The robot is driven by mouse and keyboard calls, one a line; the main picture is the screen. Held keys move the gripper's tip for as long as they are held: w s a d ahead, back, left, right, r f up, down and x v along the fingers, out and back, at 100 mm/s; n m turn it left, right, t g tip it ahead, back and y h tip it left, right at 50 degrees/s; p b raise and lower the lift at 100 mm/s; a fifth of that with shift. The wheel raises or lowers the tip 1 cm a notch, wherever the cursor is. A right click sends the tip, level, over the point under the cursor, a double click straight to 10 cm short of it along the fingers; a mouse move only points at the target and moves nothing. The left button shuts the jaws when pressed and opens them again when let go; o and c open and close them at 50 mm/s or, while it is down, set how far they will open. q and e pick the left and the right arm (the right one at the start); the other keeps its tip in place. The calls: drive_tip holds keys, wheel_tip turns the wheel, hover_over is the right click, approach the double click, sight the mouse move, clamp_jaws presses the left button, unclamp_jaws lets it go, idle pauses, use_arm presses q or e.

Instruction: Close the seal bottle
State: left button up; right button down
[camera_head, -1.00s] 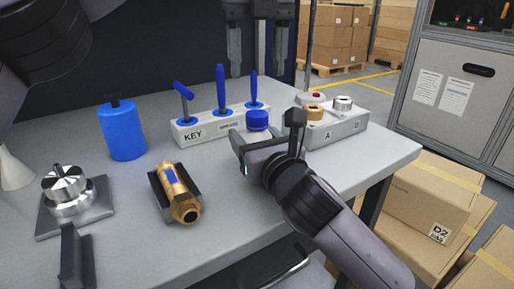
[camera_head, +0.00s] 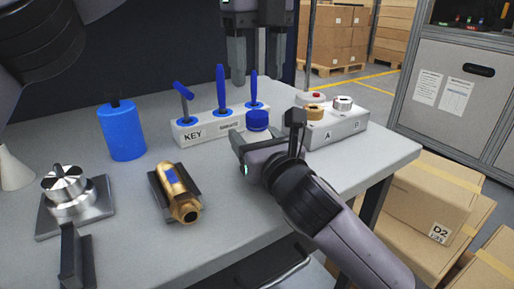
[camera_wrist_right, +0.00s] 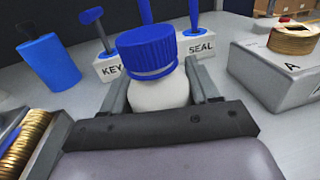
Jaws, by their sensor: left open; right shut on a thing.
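The seal bottle is a white bottle (camera_wrist_right: 158,94) in the right wrist view, with a ribbed blue cap (camera_wrist_right: 148,48) on its top. I cannot tell how tightly the cap sits. In the head view the cap (camera_head: 257,119) shows just beyond my right gripper (camera_head: 242,142), which hides most of the bottle. My right gripper is shut on the bottle, with one finger on each side of it in the wrist view.
A white rack (camera_head: 203,133) with blue-handled tools stands close behind the bottle. A grey block (camera_head: 340,128) marked A and B is to the right. A blue cylinder (camera_head: 122,132), a brass fitting (camera_head: 183,205) in a dark cradle and a metal fixture (camera_head: 100,200) are on the left.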

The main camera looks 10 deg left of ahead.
sight(258, 114)
use_arm(q)
drive_tip(key=shift+f, duration=3.55)
drive_tip(key=c, duration=1.1)
drive_tip(key=shift+o, duration=0.2)
drive_tip(key=m, duration=0.5)
drive_tip(key=shift+m, duration=0.4)
drive_tip(key=m, duration=1.6)
drive_tip(key=shift+m, duration=0.3)
drive_tip(key=o, duration=1.2)
drive_tip(key=shift+o, duration=0.2)
